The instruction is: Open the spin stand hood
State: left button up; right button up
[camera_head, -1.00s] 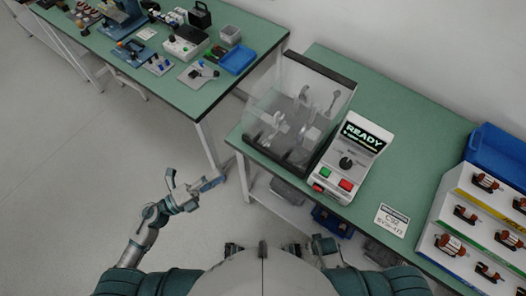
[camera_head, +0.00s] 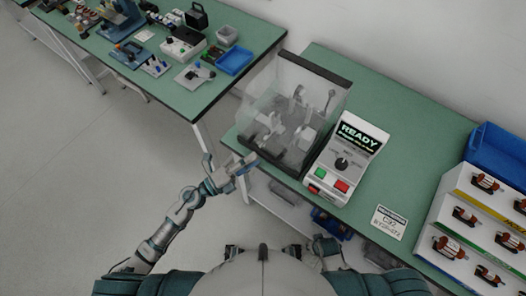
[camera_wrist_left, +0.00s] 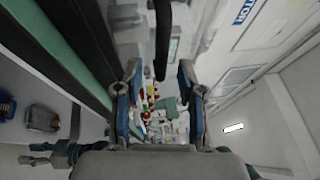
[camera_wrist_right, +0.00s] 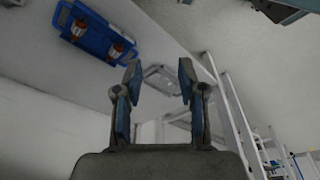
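The spin stand hood (camera_head: 270,98) is a clear box with dark edges, down over the grey spin stand (camera_head: 297,125) on the green bench. My left gripper (camera_head: 226,168) is open and empty by the bench's front edge, just left of and below the hood's near left corner. In the left wrist view its spread fingers (camera_wrist_left: 158,76) have a dark bar (camera_wrist_left: 161,40) between or beyond them; I cannot tell whether it touches. My right gripper (camera_wrist_right: 160,78) is open and empty in the right wrist view, below bench level; the head view does not show it clearly.
A control box (camera_head: 345,160) with a READY screen and green and red buttons stands right of the hood. A white label (camera_head: 389,222) lies farther right, near a rack (camera_head: 455,215) of small motors and a blue bin (camera_head: 497,155). Another cluttered bench (camera_head: 205,95) is at upper left.

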aim_at(263, 154)
pick_arm(q)
jog(key=x, duration=0.3)
jog(key=shift+w+d+r+p, duration=0.15)
jog(key=shift+w+d+p, duration=0.1)
jog(key=shift+w+p, duration=0.1)
jog(key=shift+w+a, duration=0.15)
jog(key=shift+a, duration=0.35)
jog(key=shift+d, duration=0.55)
jog(key=c, duration=0.5)
jog(key=shift+d, duration=0.35)
grip_shut()
pick_arm(e)
jog(key=f, duration=0.1)
jog(key=s+f, duration=0.1)
jog(key=shift+a+f, duration=0.15)
jog(key=shift+f, duration=0.25)
pick_arm(q)
jog(key=shift+a, duration=0.15)
